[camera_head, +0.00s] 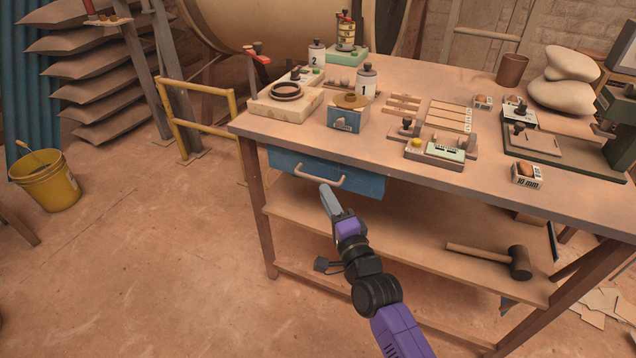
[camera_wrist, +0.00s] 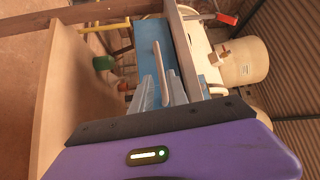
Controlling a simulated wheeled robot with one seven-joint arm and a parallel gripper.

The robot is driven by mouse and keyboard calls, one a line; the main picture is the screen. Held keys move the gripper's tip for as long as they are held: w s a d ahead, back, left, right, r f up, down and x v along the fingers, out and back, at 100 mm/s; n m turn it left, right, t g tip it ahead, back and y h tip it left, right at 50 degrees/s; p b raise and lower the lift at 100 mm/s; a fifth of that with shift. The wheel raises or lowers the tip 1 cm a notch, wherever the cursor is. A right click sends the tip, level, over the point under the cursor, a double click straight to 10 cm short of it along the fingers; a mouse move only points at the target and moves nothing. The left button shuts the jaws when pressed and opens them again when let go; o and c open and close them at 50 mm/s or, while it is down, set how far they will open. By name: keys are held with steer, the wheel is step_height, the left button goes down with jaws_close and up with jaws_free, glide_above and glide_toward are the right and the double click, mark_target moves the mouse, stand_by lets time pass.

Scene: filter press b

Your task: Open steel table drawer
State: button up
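The steel table (camera_head: 400,150) has a blue drawer (camera_head: 285,163) under its left front edge. The drawer front looks flush with the table, so it appears shut. A pale curved handle (camera_head: 320,178) is on its front. My gripper (camera_head: 325,190) is just in front of and below the handle, with its fingers pointing up towards it. In the wrist view the handle (camera_wrist: 164,72) runs close to the fingertips, against the blue drawer front (camera_wrist: 146,65). The fingers look apart, with the handle near the gap between them. Contact with the handle cannot be made out.
A mallet (camera_head: 500,257) lies on the lower shelf (camera_head: 400,235). A yellow bucket (camera_head: 48,182) stands at the far left.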

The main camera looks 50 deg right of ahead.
mark_target(318, 180)
steer(key=shift+x, duration=3.15)
jaws_close()
